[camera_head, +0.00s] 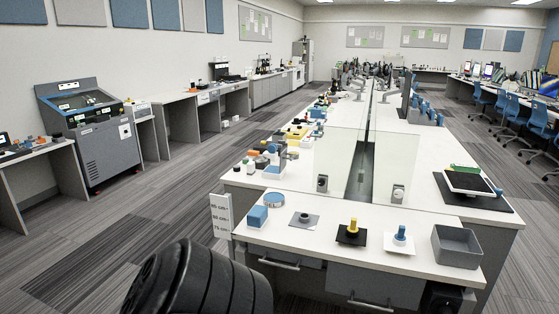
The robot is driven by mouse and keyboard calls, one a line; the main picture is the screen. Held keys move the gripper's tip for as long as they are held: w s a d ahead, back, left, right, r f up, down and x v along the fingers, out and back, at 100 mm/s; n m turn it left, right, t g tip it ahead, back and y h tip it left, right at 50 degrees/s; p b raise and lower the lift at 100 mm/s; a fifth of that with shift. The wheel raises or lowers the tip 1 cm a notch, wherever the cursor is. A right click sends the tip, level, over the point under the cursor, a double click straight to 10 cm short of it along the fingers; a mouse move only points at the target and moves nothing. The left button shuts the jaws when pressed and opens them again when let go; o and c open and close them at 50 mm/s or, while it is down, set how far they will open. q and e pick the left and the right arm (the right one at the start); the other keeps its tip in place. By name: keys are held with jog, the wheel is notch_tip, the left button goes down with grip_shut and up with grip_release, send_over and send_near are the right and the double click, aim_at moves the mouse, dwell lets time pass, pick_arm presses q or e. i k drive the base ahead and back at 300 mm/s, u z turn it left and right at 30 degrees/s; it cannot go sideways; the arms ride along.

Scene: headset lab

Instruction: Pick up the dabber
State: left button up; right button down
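Several small items stand on the near end of the white bench (290,235). A yellow-topped piece (353,226) stands upright on a black square plate. A blue-topped piece (401,233) stands upright on a white square plate. A grey square plate with a dark round centre (305,219) lies to their left. A blue block (257,215) and a round blue-rimmed dish (274,199) are farther left. I cannot tell which of these is the dabber. Neither of my grippers is in view; a black ribbed part of mine fills the bottom left.
A grey open bin (457,246) stands at the bench's right front. Clear upright panels (338,160) rise behind the small items. A sign with height marks (221,215) is at the left corner. A tablet (468,182) lies at the right. The floor at left is open.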

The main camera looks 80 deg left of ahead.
aim_at(250, 167)
jog(key=u, duration=2.55)
jog(key=i, duration=1.65)
